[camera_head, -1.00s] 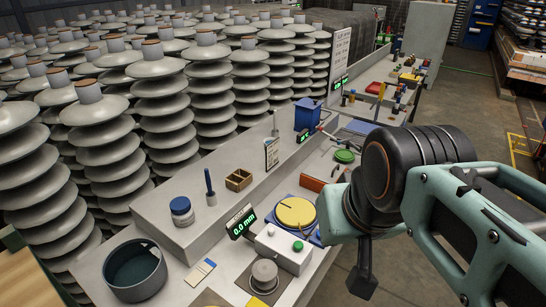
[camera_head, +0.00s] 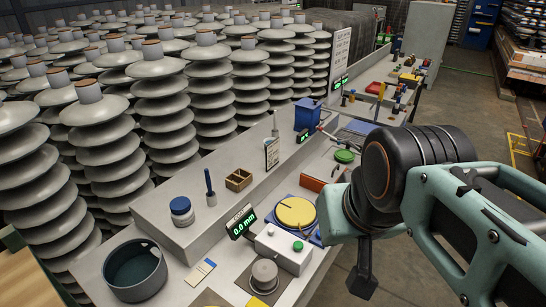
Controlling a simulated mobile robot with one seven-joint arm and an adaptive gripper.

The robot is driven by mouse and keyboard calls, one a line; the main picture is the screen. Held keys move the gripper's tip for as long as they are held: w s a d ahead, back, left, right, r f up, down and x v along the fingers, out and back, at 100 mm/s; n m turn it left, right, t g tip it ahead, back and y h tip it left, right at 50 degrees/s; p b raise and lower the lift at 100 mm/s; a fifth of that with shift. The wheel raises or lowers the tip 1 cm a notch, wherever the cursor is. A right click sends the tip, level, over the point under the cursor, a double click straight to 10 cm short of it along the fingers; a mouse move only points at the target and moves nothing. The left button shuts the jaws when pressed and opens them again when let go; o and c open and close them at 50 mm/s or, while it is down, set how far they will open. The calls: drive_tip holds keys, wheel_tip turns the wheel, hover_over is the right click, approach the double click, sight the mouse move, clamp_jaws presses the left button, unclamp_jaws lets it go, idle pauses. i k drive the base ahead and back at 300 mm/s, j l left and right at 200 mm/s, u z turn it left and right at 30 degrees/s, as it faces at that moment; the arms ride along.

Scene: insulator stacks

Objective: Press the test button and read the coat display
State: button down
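A small black display (camera_head: 242,223) on the bench shows "0.0 mm" in green digits. A second green button (camera_head: 344,156) sits farther back on the bench, past the yellow disc. My arm comes in from the right, and my gripper (camera_head: 364,284) hangs at its end, to the right of the grey box and apart from it, past the bench's edge. Its fingers show only as a dark narrow shape, so its opening is unclear.
A yellow disc (camera_head: 295,212) on a blue base lies behind the box. A grey knob-shaped part (camera_head: 264,275) stands in front of it. A dark round pot (camera_head: 135,270), a blue-lidded jar (camera_head: 182,211) and a small wooden box (camera_head: 239,180) are to the left. Insulator stacks (camera_head: 165,110) fill the back left.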

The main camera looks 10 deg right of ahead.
sight(298, 245)
drive_tip(key=i+l, duration=0.15)
drive_tip(key=l, duration=0.2)
drive_tip(key=i+l, duration=0.1)
drive_tip(key=l, duration=0.25)
drive_tip(key=i+l, duration=0.15)
drive_tip(key=l, duration=0.15)
drive_tip(key=i+l, duration=0.15)
drive_tip(key=l, duration=0.2)
drive_tip(key=i+l, duration=0.1)
drive_tip(key=l, duration=0.25)
drive_tip(key=u, duration=1.65)
drive_tip(key=i+j, duration=0.1)
drive_tip(key=k+l, duration=0.1)
drive_tip(key=l, duration=0.1)
